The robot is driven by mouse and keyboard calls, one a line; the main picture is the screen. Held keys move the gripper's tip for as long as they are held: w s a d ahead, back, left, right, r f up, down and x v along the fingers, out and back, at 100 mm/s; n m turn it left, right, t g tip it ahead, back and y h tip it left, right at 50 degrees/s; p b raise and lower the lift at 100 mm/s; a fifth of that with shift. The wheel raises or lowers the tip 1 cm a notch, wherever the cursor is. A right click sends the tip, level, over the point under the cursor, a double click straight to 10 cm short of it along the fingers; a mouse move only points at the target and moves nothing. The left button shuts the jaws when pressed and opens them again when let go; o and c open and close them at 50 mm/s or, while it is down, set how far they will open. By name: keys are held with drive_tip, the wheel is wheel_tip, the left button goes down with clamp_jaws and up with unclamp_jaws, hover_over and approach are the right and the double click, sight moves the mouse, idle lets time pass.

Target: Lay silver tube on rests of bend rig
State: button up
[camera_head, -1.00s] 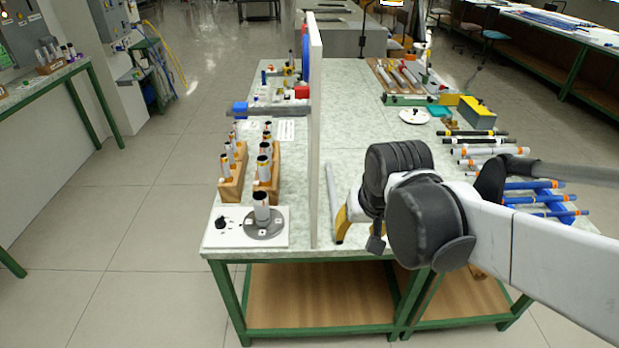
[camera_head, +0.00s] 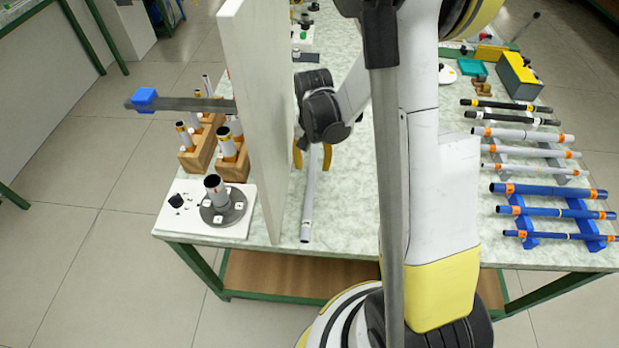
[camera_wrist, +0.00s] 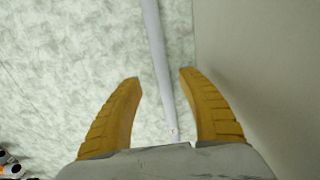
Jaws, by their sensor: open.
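A plain silver tube (camera_head: 308,205) lies lengthwise on the table beside the tall pale partition, its near end towards the table's front edge. My gripper (camera_head: 312,162) is over the tube's far part, with yellow fingers apart on either side of it. In the wrist view, the tube (camera_wrist: 154,40) runs between the open fingers (camera_wrist: 160,76), which do not clasp it. I cannot identify the bend rig or its rests for certain; a grey bar (camera_head: 195,104) with a blue block (camera_head: 144,99) sticks out left of the partition, which hides its other end.
The partition (camera_head: 262,130) stands close to my gripper and the tube. Left of it are wooden holders (camera_head: 232,168) with upright tubes and a white plate (camera_head: 180,215) with a dial and a round base. Banded tubes lie on racks at right, including blue tubes (camera_head: 550,191).

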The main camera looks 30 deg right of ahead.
sight(312, 177)
drive_tip(key=f+b, duration=0.3)
drive_tip(key=f, duration=0.4)
drive_tip(key=shift+w+f, duration=0.15)
drive_tip(key=shift+w, duration=0.05)
clamp_jaws()
